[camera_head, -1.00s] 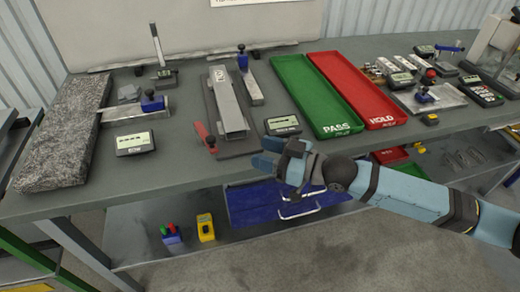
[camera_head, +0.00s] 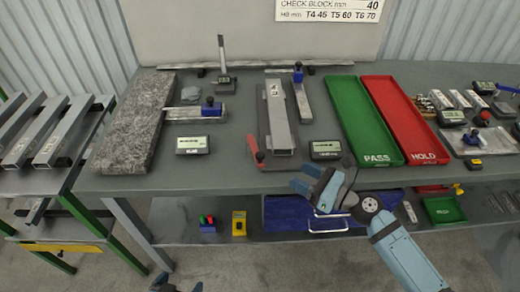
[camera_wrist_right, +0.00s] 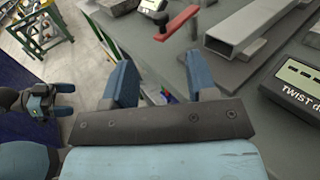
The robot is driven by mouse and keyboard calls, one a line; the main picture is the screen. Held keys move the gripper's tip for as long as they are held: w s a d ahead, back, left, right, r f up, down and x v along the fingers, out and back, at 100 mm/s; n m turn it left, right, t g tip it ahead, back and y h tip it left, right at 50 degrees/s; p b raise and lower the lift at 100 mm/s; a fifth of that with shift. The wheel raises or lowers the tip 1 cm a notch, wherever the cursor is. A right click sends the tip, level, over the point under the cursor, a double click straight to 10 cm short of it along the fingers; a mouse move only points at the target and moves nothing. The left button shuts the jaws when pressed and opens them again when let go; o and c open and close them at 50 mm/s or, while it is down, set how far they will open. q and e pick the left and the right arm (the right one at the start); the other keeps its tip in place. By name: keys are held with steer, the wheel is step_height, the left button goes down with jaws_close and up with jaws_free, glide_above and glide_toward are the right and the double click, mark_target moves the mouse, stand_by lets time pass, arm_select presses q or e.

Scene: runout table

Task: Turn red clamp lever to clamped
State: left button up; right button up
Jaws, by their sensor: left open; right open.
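The red clamp lever (camera_head: 252,145) is at the front left corner of a fixture plate that carries a grey steel channel (camera_head: 278,118). Its arm points back and slightly left from its pivot. The lever also shows at the top of the right wrist view (camera_wrist_right: 178,23), beyond the fingers. My right gripper (camera_head: 306,180) is open and empty at the table's front edge, to the right of and nearer than the lever, not touching it. Its two blue fingers show in the wrist view (camera_wrist_right: 160,80). My left gripper (camera_head: 176,286) is open, low at the bottom edge, away from the table.
A grey display box (camera_head: 325,150) sits right of the fixture, and another (camera_head: 193,145) to its left. A granite block (camera_head: 135,125) lies at the left. Green (camera_head: 360,115) and red (camera_head: 405,115) trays lie to the right. Bare tabletop (camera_head: 225,165) lies left of the lever.

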mark_target(260, 154)
steer(key=p+x, duration=0.1)
steer(key=x, duration=1.1)
steer(key=shift+w, duration=0.1)
steer(key=shift+w+a, duration=0.35)
steer(key=shift+a, duration=0.15)
jaws_close()
